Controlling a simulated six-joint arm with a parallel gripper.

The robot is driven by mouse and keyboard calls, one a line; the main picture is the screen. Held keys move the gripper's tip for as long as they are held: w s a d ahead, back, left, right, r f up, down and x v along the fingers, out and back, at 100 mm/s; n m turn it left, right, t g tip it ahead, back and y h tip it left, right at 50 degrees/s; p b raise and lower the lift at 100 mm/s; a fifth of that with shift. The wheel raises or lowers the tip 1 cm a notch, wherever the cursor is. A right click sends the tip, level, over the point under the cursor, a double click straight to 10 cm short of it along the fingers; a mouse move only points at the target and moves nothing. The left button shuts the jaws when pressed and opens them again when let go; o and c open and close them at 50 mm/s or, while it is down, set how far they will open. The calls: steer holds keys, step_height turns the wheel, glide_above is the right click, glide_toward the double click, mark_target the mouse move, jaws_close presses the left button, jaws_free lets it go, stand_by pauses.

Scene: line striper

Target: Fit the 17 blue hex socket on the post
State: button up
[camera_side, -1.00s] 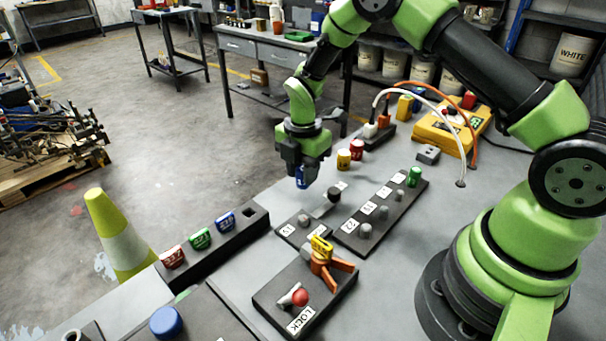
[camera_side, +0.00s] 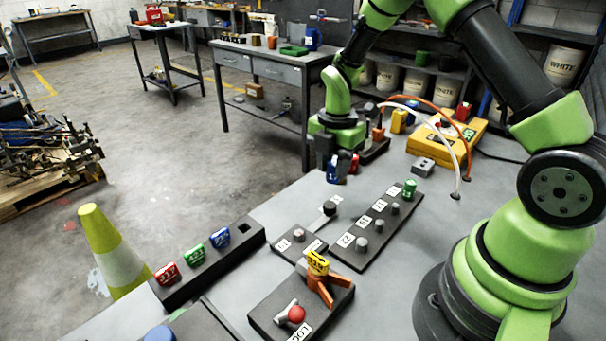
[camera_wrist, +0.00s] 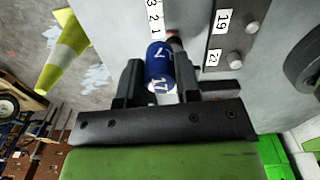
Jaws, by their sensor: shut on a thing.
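The blue hex socket, marked 17 in the wrist view (camera_wrist: 160,68), is between the jaws of my gripper (camera_wrist: 157,88). In the side view my gripper (camera_side: 336,160) is shut on this blue socket (camera_side: 332,173), holding it above the far part of the bench. A dark board (camera_side: 376,228) lies nearer, with numbered labels, several bare grey posts (camera_side: 379,231) and a green socket (camera_side: 409,190) at its far end. The socket is apart from the posts. I cannot read every label.
A red socket (camera_side: 353,164) shows partly behind the gripper. A dark rack (camera_side: 210,262) holds red, green and blue pieces. A lock fixture (camera_side: 300,305) with an orange handle stands in front. A yellow box (camera_side: 445,138) with cables is at right. A cone (camera_side: 110,250) stands left.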

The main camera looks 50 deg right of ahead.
steer(key=s+d+r, duration=0.3)
steer(key=s+d, duration=0.3)
steer(key=s, duration=0.5)
glide_above(396, 204)
steer(key=shift+m, duration=0.4)
steer(key=shift+f, duration=2.7)
steer(key=shift+f, duration=1.65)
steer(key=o, duration=1.3)
steer(key=shift+f, duration=0.1)
steer(key=shift+c, duration=0.2)
steer(key=shift+r, duration=3.55)
